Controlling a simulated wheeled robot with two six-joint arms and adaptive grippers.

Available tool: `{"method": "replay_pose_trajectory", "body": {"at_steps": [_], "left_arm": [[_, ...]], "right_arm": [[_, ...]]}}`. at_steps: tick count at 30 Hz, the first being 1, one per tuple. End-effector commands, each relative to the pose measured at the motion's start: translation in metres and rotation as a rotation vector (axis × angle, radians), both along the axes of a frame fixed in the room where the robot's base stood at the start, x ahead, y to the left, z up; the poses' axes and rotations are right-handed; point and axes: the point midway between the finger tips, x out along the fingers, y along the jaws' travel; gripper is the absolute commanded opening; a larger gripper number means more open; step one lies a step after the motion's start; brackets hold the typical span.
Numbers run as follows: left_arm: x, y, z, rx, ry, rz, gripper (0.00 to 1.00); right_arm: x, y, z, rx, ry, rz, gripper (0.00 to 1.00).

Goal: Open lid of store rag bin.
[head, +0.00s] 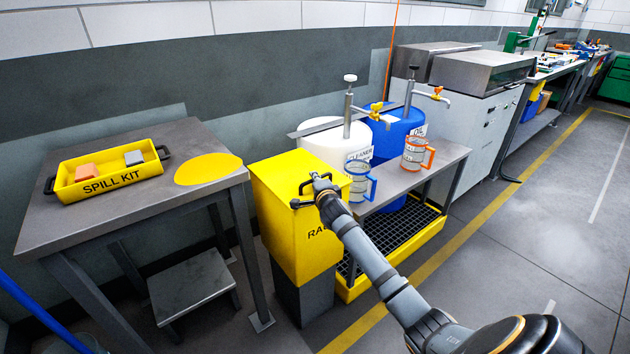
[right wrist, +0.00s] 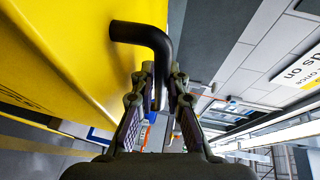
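The yellow rag bin (head: 299,234) stands between the grey table and the drum bench in the head view. Its flat yellow lid (head: 285,178) lies closed on top. A black bar handle (right wrist: 150,35) sticks out from the yellow surface and bends down between the fingers in the right wrist view. My right gripper (head: 318,186) is at the handle by the lid's right front side. In the right wrist view its fingertips (right wrist: 161,72) lie close on both sides of the bar, which looks gripped. My left gripper is not in view.
A grey table (head: 130,200) with a yellow spill kit tray (head: 107,186) and a yellow disc (head: 208,168) stands left of the bin. White and blue drums, a bench with two jugs (head: 416,154) and a yellow-edged grating (head: 400,230) stand to its right. The floor at right is clear.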

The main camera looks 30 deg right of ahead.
Motion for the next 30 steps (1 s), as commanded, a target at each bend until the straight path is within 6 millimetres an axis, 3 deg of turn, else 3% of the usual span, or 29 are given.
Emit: {"method": "replay_pose_trajectory", "body": {"at_steps": [17, 19, 23, 30], "left_arm": [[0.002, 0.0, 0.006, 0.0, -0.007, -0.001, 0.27], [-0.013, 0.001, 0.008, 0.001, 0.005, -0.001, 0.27], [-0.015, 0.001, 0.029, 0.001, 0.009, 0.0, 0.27], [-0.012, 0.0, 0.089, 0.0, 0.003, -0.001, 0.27]], "right_arm": [[0.0, 0.0, 0.004, 0.0, 0.009, 0.0, 0.0], [0.001, 0.0, 0.009, 0.001, 0.018, -0.002, 0.0], [0.003, 0.0, 0.025, -0.003, 0.051, -0.001, 0.0], [0.011, 0.001, 0.065, -0.01, 0.172, -0.001, 0.0]]}}
